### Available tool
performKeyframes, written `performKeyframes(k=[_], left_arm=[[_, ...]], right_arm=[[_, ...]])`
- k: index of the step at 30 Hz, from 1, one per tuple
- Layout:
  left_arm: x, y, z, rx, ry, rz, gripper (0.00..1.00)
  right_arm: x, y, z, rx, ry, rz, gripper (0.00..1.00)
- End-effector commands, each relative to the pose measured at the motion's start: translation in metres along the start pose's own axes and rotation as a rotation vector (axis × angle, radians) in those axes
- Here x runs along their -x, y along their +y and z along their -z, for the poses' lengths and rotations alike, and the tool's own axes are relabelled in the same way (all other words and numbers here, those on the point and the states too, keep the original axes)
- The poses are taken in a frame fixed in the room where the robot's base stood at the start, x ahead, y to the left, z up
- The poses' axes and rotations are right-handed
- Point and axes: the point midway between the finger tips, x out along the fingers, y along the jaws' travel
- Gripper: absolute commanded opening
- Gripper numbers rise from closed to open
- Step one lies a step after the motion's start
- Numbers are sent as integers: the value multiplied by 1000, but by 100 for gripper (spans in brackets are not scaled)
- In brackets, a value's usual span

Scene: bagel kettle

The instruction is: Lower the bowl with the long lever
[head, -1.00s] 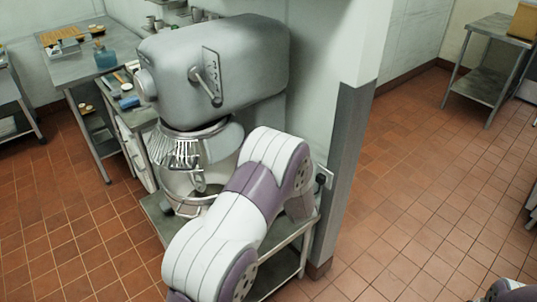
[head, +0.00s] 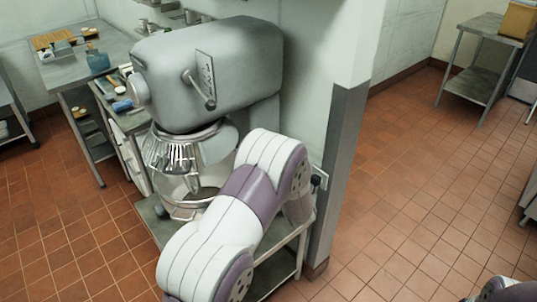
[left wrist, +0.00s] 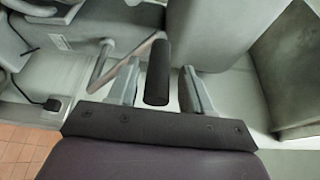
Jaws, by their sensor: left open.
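The large grey mixer (head: 205,75) stands on a low metal table. Its metal bowl (head: 180,188) sits under the wire guard (head: 170,152), partly hidden by my arm. A short lever with a dark knob (head: 210,104) is on the mixer's side. In the left wrist view, a long bent metal lever (left wrist: 118,62) ends in a black cylindrical grip (left wrist: 157,72). My left gripper (left wrist: 160,92) is open, with one finger on each side of the black grip and visible gaps to it. In the head view the left gripper is hidden behind my arm. My right gripper is out of view.
A wall corner (head: 345,150) stands close to the right of my arm, with a black plug (head: 318,181) on it. A metal side table (head: 120,112) with small items is behind the mixer to the left. The tiled floor (head: 420,220) at right is open.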

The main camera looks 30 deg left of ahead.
Motion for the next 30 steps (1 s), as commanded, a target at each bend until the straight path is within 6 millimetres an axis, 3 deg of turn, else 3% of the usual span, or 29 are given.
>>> performKeyframes(k=[9, 13, 18, 30], left_arm=[[83, 2, 2, 1, 5, 2, 49], [105, 1, 2, 1, 3, 3, 49], [115, 0, 1, 1, 1, 2, 49], [115, 0, 1, 11, 1, 2, 49]], right_arm=[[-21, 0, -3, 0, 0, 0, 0], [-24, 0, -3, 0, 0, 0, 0], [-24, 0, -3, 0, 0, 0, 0], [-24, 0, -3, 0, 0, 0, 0]])
